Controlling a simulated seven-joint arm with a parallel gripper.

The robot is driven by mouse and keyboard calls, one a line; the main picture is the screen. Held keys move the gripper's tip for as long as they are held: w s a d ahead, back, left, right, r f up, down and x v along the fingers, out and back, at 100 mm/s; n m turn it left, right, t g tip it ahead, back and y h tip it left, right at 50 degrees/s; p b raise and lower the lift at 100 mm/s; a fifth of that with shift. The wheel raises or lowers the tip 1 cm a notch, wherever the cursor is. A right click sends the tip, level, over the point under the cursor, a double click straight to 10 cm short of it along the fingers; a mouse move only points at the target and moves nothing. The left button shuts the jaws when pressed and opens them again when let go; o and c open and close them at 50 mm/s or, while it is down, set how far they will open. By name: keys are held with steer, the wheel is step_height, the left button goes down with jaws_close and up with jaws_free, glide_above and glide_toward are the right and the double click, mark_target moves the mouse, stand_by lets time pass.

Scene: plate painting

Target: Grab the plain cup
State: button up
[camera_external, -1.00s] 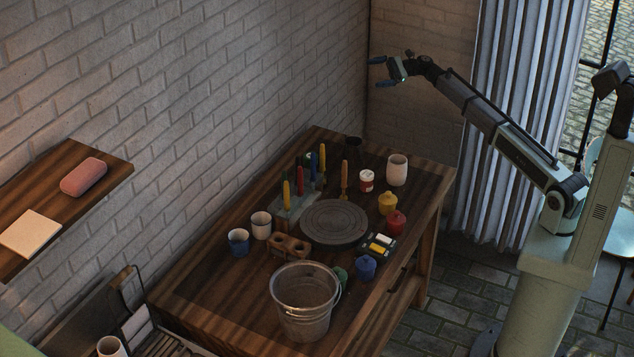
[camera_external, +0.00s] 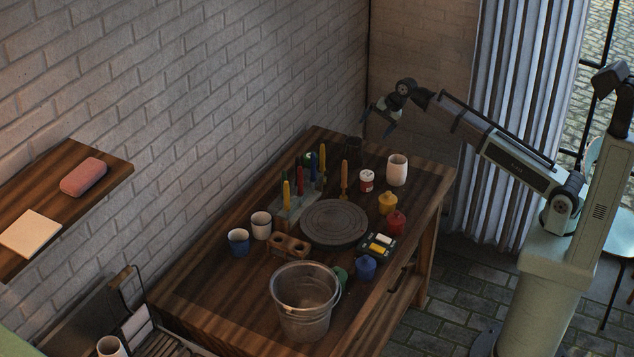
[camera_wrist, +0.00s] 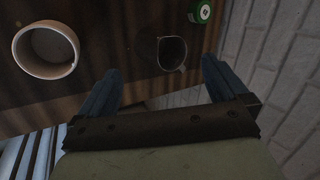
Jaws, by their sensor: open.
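A plain pale cup (camera_external: 397,170) stands upright at the far right of the table; a pale cup (camera_wrist: 45,50) also shows at the upper left of the wrist view, seen from above and empty. A second, smaller pale cup (camera_external: 261,225) stands on the table's left side beside a blue cup (camera_external: 238,242). Which one the task means I cannot tell for certain. My gripper (camera_external: 378,122) is open and empty, pointing down above the table's far end. In the wrist view my gripper (camera_wrist: 160,72) has its fingers apart, to the right of the pale cup.
A dark cup-like vessel (camera_wrist: 172,53) lies ahead of the fingers, near a green-topped jar (camera_wrist: 200,11). A red-and-white jar (camera_external: 366,181), yellow pot (camera_external: 388,203), turntable (camera_external: 334,222), upright tools (camera_external: 300,180) and metal bucket (camera_external: 305,312) crowd the table. A brick wall stands close by.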

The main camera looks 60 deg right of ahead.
steer(key=s+r+n+h, duration=0.2)
steer(key=s+r+h, duration=0.1)
steer(key=s+h, duration=0.3)
step_height(320, 180, up, 10)
steer(key=n+t+h, duration=0.2)
steer(key=h, duration=0.6)
glide_above(396, 157)
steer(key=s+a, duration=0.3)
steer(key=a, duration=0.1)
steer(key=f, duration=2.1)
steer(key=shift+w+d+f, duration=0.2)
steer(key=shift+w+f, duration=0.1)
steer(key=shift+f, duration=0.1)
step_height(396, 157, down, 3)
steer(key=shift+r, duration=0.1)
steer(key=shift+x, duration=1.5)
steer(key=shift+r, duration=0.1)
steer(key=shift+c, duration=0.2)
steer(key=c, duration=1.1)
